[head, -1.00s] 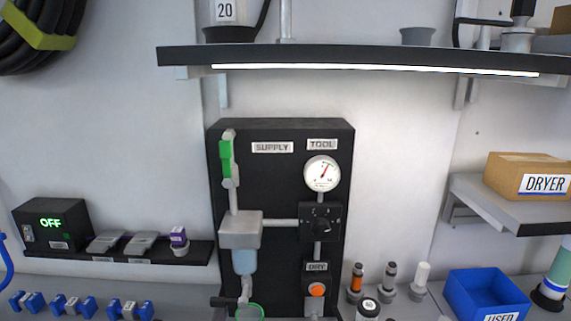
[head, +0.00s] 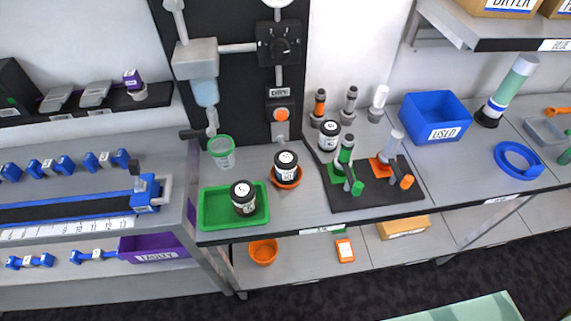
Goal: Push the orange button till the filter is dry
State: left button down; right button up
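The orange button (head: 281,114) sits on a small grey box under the DRY label (head: 280,92), low on the black panel (head: 238,100). The filter (head: 205,92) is a pale blue translucent bowl under a grey block (head: 195,57), left of the button. A black-handled drain valve (head: 192,134) is below the bowl, above a green-rimmed clear cup (head: 222,151). Whether the filter holds water cannot be told. Neither of my grippers is in view, and nothing touches the button.
A green tray (head: 212,218) with a black jar (head: 243,195) and an orange dish holding another jar (head: 285,163) stand on the bench in front of the panel. A black mat with fittings (head: 385,199) and a blue USED bin (head: 432,112) are to the right.

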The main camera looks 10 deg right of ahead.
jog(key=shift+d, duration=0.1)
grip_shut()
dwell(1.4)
